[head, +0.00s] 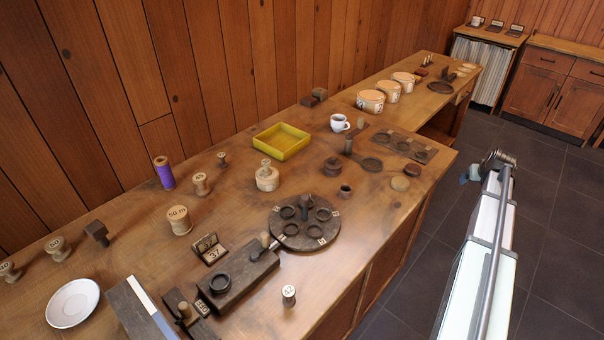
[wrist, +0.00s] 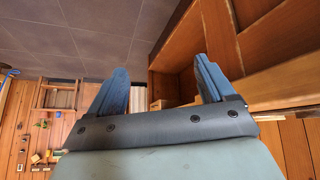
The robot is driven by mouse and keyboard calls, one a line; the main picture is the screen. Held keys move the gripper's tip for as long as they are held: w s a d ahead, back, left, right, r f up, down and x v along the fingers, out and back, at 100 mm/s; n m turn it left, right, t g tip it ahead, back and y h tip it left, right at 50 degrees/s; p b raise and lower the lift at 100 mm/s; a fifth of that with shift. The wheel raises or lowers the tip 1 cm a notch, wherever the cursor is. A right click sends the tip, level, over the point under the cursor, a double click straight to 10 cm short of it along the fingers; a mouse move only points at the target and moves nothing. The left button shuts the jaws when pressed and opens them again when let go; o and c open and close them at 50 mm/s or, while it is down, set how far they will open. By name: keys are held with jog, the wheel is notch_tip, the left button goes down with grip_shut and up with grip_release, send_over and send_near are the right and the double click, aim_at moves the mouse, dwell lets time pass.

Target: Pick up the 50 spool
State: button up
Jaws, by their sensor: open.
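In the head view my arm is at the right, beyond the counter's front edge and over the floor, far from the spool. The spool does not stand out in the wrist view.
Near the spool are a smaller spool (head: 200,184), a purple thread reel (head: 164,173) and a number stand (head: 211,249). A round dark tray (head: 326,236), a yellow tray (head: 282,141) and a white saucer (head: 72,303) lie farther off. Bare counter (head: 130,225) lies left of the spool.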

jog(key=w+a+r+n+t, duration=0.15)
jog(key=w+r, duration=0.35)
jog(key=r, duration=0.6)
jog(key=w+a+r+n+y, duration=0.1)
jog(key=w+a+r, duration=0.2)
jog(key=a, duration=0.3)
jog(key=w+a+r+n+y, duration=0.1)
jog(key=w+a+r, duration=0.2)
jog(key=a, duration=0.3)
jog(key=w+a+r+n+g+y, duration=0.1)
jog(key=a+r+n+y, duration=0.15)
jog(key=a, duration=2.05)
jog(key=w+a+r+n+g+y, duration=0.15)
jog(key=a+n, duration=0.25)
jog(key=a, duration=1.9)
jog(key=s+a+r+n+g+y, duration=0.1)
jog(key=s+a+n, duration=0.3)
jog(key=a, duration=1.3)
jog(key=n+g, duration=0.4)
jog(key=n, duration=0.1)
send_over(56, 244)
jog(key=d, duration=0.5)
notch_tip(56, 244, down, 3)
jog(key=shift+m+t, duration=0.3)
jog(key=x, duration=0.9)
jog(key=s+x, duration=0.1)
jog(key=x, duration=0.4)
jog(key=shift+a+r, duration=0.1)
jog(key=shift+a, duration=0.15)
jog(key=c, duration=1.1)
